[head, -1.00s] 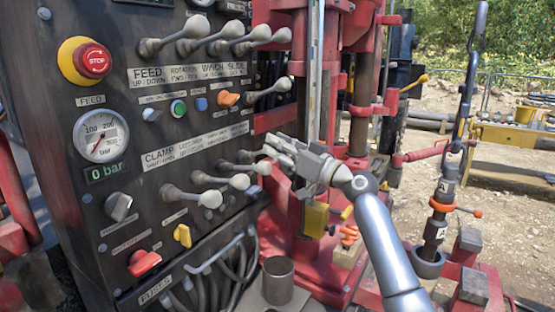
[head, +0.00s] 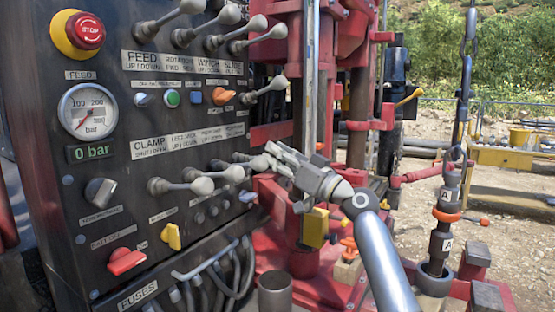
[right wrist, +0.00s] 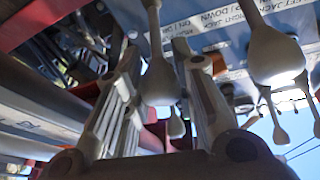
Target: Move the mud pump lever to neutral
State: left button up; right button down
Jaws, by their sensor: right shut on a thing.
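My right gripper (head: 274,160) reaches in from the right to the lower lever row of the dark control panel (head: 110,200). It is shut on a grey lever at the right end of that row. In the right wrist view the held lever's rounded knob (right wrist: 160,82) shows between the two fingers; in the head view the fingers mostly cover it. Other lower-row levers, with knobs (head: 203,186) and (head: 234,174), stick out just left of the gripper. I cannot read which lever is labelled mud pump. My left gripper is not in view.
A single lever (head: 278,83) sticks out above the gripper, and several more levers (head: 257,23) line the panel's top. A red drill mast (head: 355,95) stands close behind. A metal cup (head: 275,285) and cables (head: 225,275) lie below. Open ground is at right.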

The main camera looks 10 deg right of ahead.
jog(key=shift+f, duration=0.15)
jog(key=c, duration=1.2)
grip_release()
jog(key=shift+o, duration=0.2)
jog(key=shift+s+d, duration=0.1)
jog(key=v, duration=1.1)
jog(key=shift+s+d, duration=0.2)
jog(key=shift+s, duration=0.15)
